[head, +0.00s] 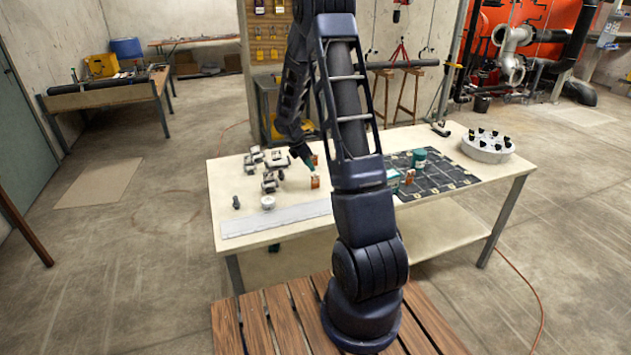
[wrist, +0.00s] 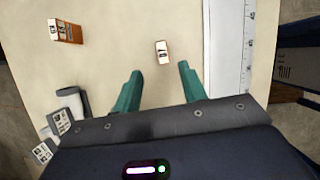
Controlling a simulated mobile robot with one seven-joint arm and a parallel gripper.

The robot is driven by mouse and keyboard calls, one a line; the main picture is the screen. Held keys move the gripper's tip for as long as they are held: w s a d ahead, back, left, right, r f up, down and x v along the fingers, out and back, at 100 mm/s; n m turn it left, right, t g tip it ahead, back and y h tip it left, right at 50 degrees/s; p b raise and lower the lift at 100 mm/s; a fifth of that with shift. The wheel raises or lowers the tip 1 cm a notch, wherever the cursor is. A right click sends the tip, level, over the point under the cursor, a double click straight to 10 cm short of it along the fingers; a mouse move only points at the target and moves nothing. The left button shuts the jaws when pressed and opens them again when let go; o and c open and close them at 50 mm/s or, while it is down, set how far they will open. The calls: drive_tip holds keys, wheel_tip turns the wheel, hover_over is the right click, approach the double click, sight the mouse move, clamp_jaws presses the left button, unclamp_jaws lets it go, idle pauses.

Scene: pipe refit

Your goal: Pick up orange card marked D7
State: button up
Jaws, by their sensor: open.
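Two orange cards with white labels stand on the table, and I cannot read D7 on either. The nearer card (head: 315,182) shows in the wrist view (wrist: 163,54) just ahead of the fingertips, roughly in line with the gap between them. The farther card (head: 315,160) shows at the upper left of the wrist view (wrist: 66,31). My gripper (wrist: 160,70) has teal fingers spread apart with nothing between them. In the head view my gripper (head: 309,168) is beside the nearer card, pointing down.
Grey-white pipe fittings (head: 270,182) lie left of my gripper, also in the wrist view (wrist: 68,118). A pale ruled strip (head: 275,220) runs along the table's front edge. The dark gridded mat (head: 445,173), teal containers (head: 418,158) and a round white holder (head: 487,146) are right.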

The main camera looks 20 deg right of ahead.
sight(315, 175)
drive_tip(key=x, duration=0.4)
drive_tip(key=shift+f, duration=0.2)
drive_tip(key=shift+d+x, duration=0.1)
drive_tip(key=shift+x, duration=1.25)
drive_tip(key=shift+d+x, duration=0.15)
drive_tip(key=shift+x, duration=1.15)
drive_tip(key=shift+s+r, duration=0.1)
drive_tip(key=shift+s, duration=0.05)
clamp_jaws()
